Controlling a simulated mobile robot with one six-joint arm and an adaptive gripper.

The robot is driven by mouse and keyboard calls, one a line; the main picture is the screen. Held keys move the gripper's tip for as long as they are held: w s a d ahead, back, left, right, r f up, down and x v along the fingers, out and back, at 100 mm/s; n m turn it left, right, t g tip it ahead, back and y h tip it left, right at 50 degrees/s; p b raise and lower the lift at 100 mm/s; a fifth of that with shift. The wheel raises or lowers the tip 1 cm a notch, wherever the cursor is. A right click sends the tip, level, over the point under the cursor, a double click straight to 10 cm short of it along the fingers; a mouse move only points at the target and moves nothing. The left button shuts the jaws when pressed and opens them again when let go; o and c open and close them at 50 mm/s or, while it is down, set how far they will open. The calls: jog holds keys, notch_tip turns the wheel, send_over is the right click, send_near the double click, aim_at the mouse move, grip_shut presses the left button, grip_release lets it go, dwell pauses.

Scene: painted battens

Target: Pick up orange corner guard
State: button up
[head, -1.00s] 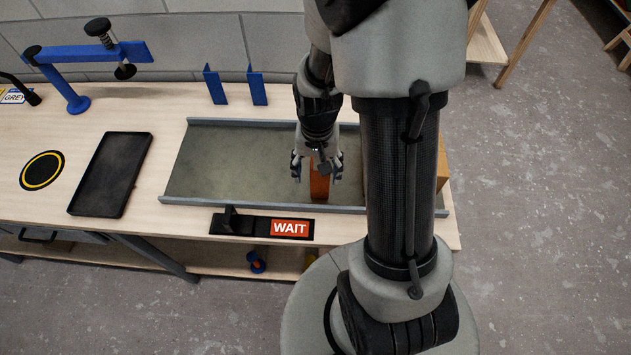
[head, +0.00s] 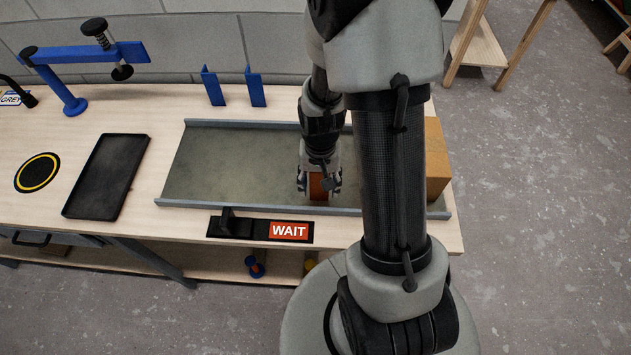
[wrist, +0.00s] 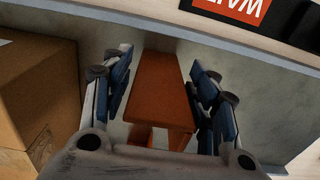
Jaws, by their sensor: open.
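The orange corner guard (head: 319,189) stands on the grey tray-like channel (head: 230,165) on the bench, near its front rail. In the wrist view the orange corner guard (wrist: 160,90) lies between the two fingers of my gripper (wrist: 165,100). My gripper, which also shows in the head view (head: 319,182), is open and reaches down around the guard. A gap shows between the guard and each finger, so I see no clear contact. The guard's far side is partly hidden by my gripper in the head view.
A WAIT sign (head: 288,230) sits in front of the channel's front rail. A cardboard box (head: 437,160) stands at the right end, close to my arm. A black tray (head: 106,177), a blue clamp (head: 70,75) and two blue brackets (head: 233,87) are on the bench.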

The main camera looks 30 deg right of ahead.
grip_shut()
dwell(0.5)
